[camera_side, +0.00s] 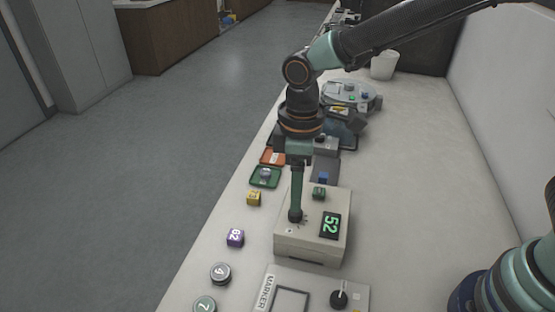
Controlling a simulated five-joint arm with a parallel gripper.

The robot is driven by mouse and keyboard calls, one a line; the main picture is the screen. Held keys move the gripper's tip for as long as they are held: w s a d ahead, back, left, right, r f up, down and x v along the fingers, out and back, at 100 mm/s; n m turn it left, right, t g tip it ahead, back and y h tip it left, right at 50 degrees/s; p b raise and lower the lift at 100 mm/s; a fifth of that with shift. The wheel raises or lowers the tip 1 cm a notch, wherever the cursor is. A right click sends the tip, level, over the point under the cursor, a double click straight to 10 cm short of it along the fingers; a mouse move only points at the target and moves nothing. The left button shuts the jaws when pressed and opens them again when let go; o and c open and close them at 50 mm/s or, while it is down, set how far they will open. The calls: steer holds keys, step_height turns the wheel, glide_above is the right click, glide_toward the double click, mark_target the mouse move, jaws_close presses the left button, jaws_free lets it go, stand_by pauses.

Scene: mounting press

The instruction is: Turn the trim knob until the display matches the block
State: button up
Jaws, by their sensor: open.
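A beige box (312,252) stands on the bench with a display (330,225) on its top showing green digits that read as 52, turned sideways. My gripper (296,214) points straight down over the left part of the box top. Its fingers line up in this view, so the gap between them is hidden. The trim knob cannot be made out apart from the dark fingertips there. A small green block (319,193) sits on the box's far part; its marking is too small to read. A purple block (235,238) left of the box bears a number like 62 or 82.
A panel marked MARKER (267,292) with a black knob (339,298) lies in front. A yellow block (254,198), a grey round piece (220,273) and a green tray (265,177) line the left edge. The bench right of the box is clear.

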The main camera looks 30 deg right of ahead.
step_height(320, 180, up, 7)
stand_by(0.3)
steer(key=shift+f, duration=0.1)
steer(key=s+d+r+m+t, duration=0.2)
steer(key=d+m, duration=0.3)
steer(key=d, duration=0.5)
steer(key=s+d+r+m+t, duration=0.2)
steer(key=s+d+m+t, duration=0.1)
steer(key=d, duration=0.8)
steer(key=s+m, duration=0.1)
steer(key=m, duration=0.1)
steer(key=shift+d+r+m+t, duration=0.15)
steer(key=shift+r+m+t, duration=0.15)
